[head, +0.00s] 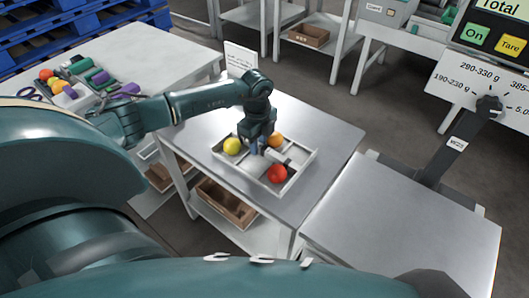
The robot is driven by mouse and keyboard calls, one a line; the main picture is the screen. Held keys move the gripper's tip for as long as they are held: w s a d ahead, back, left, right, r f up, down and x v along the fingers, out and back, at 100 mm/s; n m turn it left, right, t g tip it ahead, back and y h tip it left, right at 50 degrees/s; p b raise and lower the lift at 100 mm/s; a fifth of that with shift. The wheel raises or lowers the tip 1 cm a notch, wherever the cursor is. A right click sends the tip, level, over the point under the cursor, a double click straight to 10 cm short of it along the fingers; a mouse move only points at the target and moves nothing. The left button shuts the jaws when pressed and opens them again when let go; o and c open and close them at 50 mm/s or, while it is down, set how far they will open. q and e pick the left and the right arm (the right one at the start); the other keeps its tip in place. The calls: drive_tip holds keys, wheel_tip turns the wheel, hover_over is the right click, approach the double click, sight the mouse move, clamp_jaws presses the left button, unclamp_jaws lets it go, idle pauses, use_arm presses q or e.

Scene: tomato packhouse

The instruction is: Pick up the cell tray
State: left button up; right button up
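The cell tray (299,172) is a shallow pale grey tray with low walls and dividers. It lies on the grey metal table in the middle of the head view. A yellow tomato (232,146), an orange tomato (276,140) and a red tomato (278,173) sit in it. My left gripper (258,148) points down over the middle of the tray, near its dividers. The fingertips are small and partly hidden, so I cannot tell whether they are open or shut, or touching a divider. My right gripper is not in view.
A white sign card (240,58) stands at the table's back edge. A scale with a bare metal platform (400,225) and a display post is at the right.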

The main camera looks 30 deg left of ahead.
use_arm(q)
clamp_jaws()
drive_tip(key=shift+r, duration=0.15)
